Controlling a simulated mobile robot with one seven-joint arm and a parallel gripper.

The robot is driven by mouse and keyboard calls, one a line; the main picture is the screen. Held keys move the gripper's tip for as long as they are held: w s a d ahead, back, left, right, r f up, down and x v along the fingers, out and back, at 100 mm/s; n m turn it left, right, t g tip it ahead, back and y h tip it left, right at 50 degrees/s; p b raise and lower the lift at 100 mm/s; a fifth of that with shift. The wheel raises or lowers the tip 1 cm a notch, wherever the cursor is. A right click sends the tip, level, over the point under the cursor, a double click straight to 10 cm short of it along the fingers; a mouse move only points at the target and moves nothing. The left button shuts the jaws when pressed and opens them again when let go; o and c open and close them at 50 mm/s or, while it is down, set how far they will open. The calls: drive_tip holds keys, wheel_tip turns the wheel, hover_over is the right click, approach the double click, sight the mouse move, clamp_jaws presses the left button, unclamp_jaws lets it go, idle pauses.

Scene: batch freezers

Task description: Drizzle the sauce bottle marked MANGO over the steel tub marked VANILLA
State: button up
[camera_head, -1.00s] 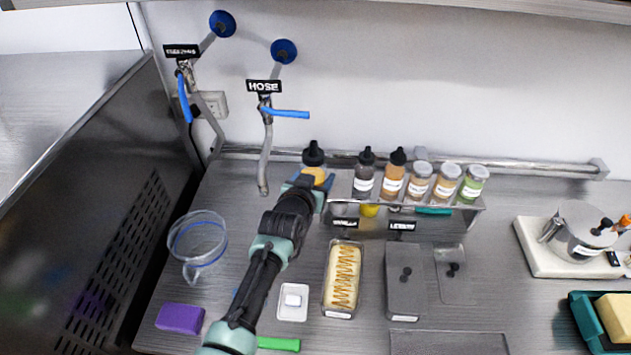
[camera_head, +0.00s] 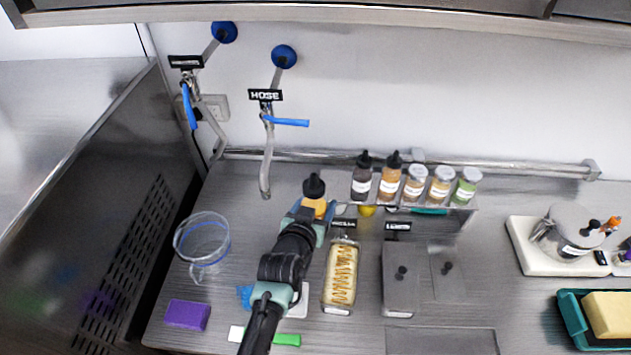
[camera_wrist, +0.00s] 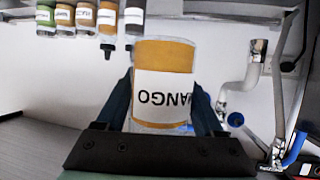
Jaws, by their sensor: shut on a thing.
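The mango bottle has orange sauce, a black nozzle cap and a white label whose visible letters read "ANGO" upside down in the wrist view (camera_wrist: 163,85). In the head view the mango bottle (camera_head: 314,188) is roughly upright, cap up. My gripper (camera_head: 312,208) is shut around its body, in front of the shelf's left end. The steel tub (camera_head: 340,310) holds pale ice cream with an orange zigzag of sauce on top. It stands below and slightly right of my gripper; the tag behind it appears to read VANILLA.
A small shelf (camera_head: 440,206) with several bottles and jars stands right of my gripper. A lidded steel tub (camera_head: 399,275) is right of the open one. A clear jug (camera_head: 202,240), purple sponge (camera_head: 187,314) and hose tap (camera_head: 266,160) are left.

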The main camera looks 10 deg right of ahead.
drive_tip(key=s+a, duration=0.1)
drive_tip(key=s, duration=0.7)
drive_tip(key=shift+a, duration=0.1)
idle(0.5)
